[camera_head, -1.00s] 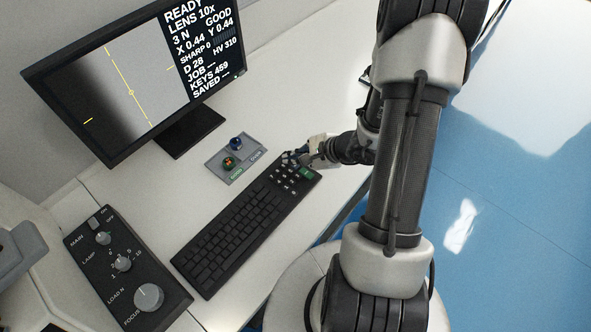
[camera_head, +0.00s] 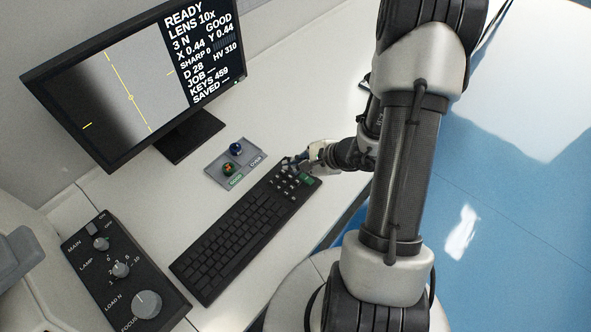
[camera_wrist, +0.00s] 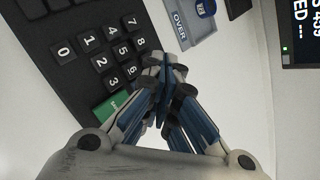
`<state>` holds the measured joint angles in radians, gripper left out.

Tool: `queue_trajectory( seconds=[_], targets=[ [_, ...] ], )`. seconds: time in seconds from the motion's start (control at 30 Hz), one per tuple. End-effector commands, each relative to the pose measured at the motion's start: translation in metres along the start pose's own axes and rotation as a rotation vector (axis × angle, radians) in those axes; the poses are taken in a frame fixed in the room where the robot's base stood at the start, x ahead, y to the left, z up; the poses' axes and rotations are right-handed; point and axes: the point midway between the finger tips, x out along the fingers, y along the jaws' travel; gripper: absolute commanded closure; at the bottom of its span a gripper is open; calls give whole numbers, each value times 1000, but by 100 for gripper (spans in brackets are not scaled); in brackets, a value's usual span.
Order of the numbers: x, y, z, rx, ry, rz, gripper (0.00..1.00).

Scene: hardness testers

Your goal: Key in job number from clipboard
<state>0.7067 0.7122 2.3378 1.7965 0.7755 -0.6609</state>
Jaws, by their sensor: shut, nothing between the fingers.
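The black keyboard (camera_head: 235,235) lies on the white desk, with its number keypad (camera_head: 286,184) at the far right end. The wrist view shows digit keys (camera_wrist: 112,55) and a green key (camera_wrist: 112,105). My gripper (camera_wrist: 168,70) is shut and empty, with its fingertips beside or over the keypad's 9 key, which they partly hide; I cannot tell whether they touch it. In the head view my gripper (camera_head: 290,164) is over the keypad's far edge. The monitor (camera_head: 130,85) reads "JOB ---", "KEYS 459" and "SAVED ---". I cannot make out a clipboard.
A dark control panel (camera_head: 105,260) with knobs is at the lower left. Clear desk (camera_head: 300,95) extends to the right of the monitor.

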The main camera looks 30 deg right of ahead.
Motion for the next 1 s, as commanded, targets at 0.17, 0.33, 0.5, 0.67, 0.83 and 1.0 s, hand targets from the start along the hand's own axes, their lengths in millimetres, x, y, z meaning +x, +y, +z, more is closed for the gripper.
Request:
queue_trajectory(
  seconds=[0.17, 0.33, 0.5, 0.67, 0.83, 1.0],
  targets=[
    [0, 0, 0, 0, 0, 0, 100],
    [0, 0, 0, 0, 0, 0, 100],
    [1, 0, -1, 0, 0, 0, 100],
    [4, 3, -3, 0, 0, 0, 100],
    [7, 5, -5, 0, 0, 0, 100],
    [6, 4, -4, 0, 0, 0, 100]
  ],
)
